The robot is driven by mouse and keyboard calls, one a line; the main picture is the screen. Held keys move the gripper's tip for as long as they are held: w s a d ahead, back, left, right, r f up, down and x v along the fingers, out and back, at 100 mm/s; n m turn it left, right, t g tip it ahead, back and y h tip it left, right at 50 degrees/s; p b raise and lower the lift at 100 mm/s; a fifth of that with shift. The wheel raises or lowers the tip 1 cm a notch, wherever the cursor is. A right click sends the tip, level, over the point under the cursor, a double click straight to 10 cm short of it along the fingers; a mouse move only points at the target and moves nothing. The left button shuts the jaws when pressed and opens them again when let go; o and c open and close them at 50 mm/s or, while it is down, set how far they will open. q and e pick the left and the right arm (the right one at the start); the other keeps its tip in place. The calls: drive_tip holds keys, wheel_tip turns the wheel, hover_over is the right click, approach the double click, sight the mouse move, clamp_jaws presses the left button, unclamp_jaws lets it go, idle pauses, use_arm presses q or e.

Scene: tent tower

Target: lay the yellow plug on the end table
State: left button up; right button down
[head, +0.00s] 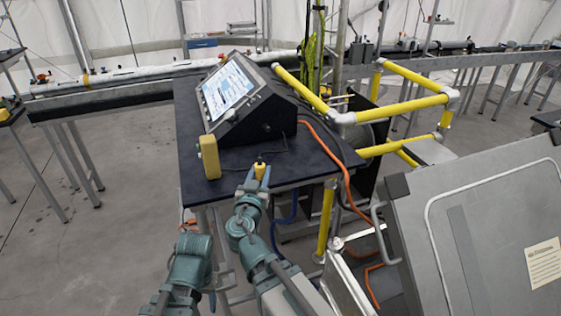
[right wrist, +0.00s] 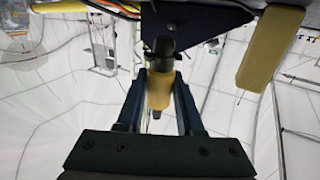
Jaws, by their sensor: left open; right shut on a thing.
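The yellow plug (head: 260,170) has a dark tip and is held over the front part of the end table (head: 190,140), a dark-topped table. My right gripper (head: 258,177) is shut on the plug. In the right wrist view the plug (right wrist: 160,90) sits between the two dark fingers (right wrist: 160,105), its black end toward the table. I cannot tell whether it touches the tabletop. My left gripper (head: 205,298) is low at the left, in front of the table and apart from it. It is open, with its fingers partly hidden by the arm.
A black console (head: 255,115) with a lit screen fills the table's back. A yellow block (head: 209,157) stands at the left front, also in the right wrist view (right wrist: 270,45). Yellow railing (head: 400,108), an orange cable (head: 342,165) and a grey cabinet (head: 485,225) lie right.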

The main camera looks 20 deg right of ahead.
drive_tip(key=shift+w+a, duration=0.1)
drive_tip(key=shift+w, duration=0.05)
drive_tip(key=x, duration=0.5)
drive_tip(key=f+b+x, duration=0.1)
drive_tip(key=x, duration=0.3)
drive_tip(key=a+x, duration=0.1)
drive_tip(key=x, duration=0.4)
drive_tip(key=shift+w+d+f, duration=0.2)
drive_tip(key=shift+w, duration=0.3)
drive_tip(key=f+b, duration=0.2)
drive_tip(key=w+f+b, duration=0.1)
drive_tip(key=f+b, duration=0.1)
drive_tip(key=shift+d, duration=0.15)
drive_tip(key=shift+r, duration=0.2)
drive_tip(key=shift+f, duration=0.1)
drive_tip(key=c, duration=1)
unclamp_jaws()
drive_tip(key=shift+f, duration=0.15)
drive_tip(key=o, duration=0.5)
drive_tip(key=shift+c, duration=0.2)
